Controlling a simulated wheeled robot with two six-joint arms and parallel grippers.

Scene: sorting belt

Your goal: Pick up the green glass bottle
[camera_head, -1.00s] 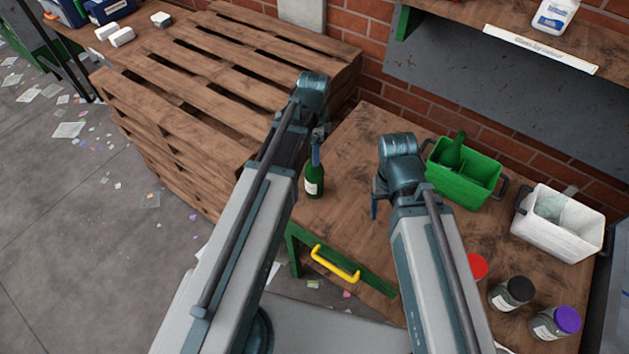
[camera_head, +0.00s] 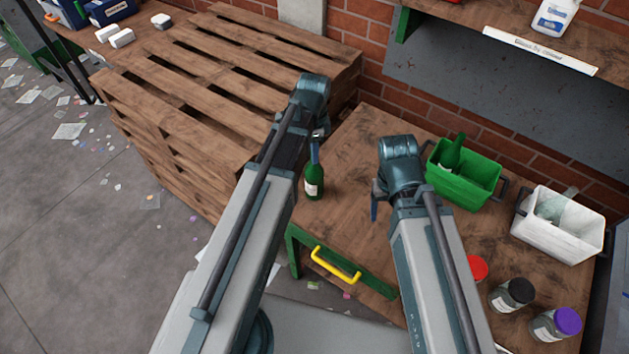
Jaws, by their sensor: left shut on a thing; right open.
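A green glass bottle (camera_head: 314,181) with a pale label stands upright at the left edge of the wooden table (camera_head: 350,150). My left gripper (camera_head: 316,152) is at the bottle's neck, shut on it; the arm hides part of the fingers. The bottle's base seems at table level; I cannot tell whether it touches. My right gripper (camera_head: 375,205) is open and empty over the table, right of the bottle. Another green bottle (camera_head: 453,152) stands in the green bin (camera_head: 483,190).
A white bin (camera_head: 570,243) with a clear glass item stands right of the green bin. Jars with red (camera_head: 477,268), black (camera_head: 521,290) and purple (camera_head: 567,320) lids stand at the front right. A pallet stack (camera_head: 190,130) stands close on the left. A shelf overhangs the back.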

